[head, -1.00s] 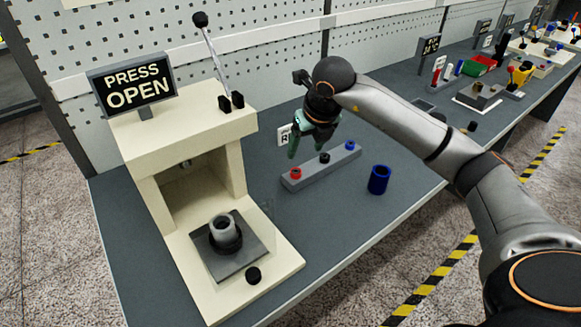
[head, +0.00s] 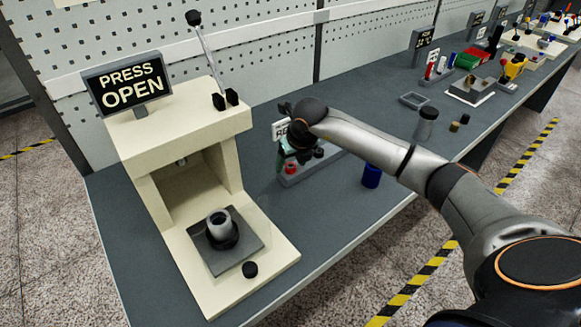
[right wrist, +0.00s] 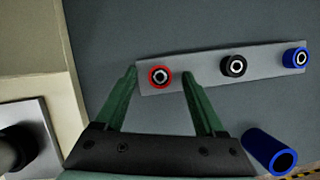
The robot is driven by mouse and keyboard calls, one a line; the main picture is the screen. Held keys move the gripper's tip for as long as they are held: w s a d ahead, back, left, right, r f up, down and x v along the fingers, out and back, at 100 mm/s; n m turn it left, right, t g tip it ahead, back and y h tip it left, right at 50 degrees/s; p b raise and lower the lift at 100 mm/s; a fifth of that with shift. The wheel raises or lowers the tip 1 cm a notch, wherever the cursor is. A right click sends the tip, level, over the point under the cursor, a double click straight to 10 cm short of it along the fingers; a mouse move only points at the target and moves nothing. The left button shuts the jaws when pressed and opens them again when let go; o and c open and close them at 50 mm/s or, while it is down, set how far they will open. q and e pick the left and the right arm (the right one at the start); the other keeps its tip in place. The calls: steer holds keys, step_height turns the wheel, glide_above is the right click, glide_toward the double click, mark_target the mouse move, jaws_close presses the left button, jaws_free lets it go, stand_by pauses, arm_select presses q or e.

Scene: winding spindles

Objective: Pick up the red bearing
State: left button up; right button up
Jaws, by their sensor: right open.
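The red bearing (head: 291,168) stands at the left end of a grey bar-shaped rack (head: 290,181). In the right wrist view the red bearing (right wrist: 160,77) is a red ring with a pale, dark-holed centre. My right gripper (right wrist: 159,74) is open, its green fingers pointing to either side of the red bearing, with a gap on both sides. In the head view my right gripper (head: 287,158) is just above that end of the rack and partly hides it. How high the fingertips are above the bearing I cannot tell. My left gripper is not in view.
A black bearing (right wrist: 233,66) and a blue bearing (right wrist: 295,57) sit further along the rack. A cream press (head: 185,135) with a "PRESS OPEN" sign (head: 128,85) stands to the left.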

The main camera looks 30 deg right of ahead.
steer(key=shift+c, duration=0.2)
jaws_close()
stand_by(0.4)
steer(key=shift+r, duration=0.15)
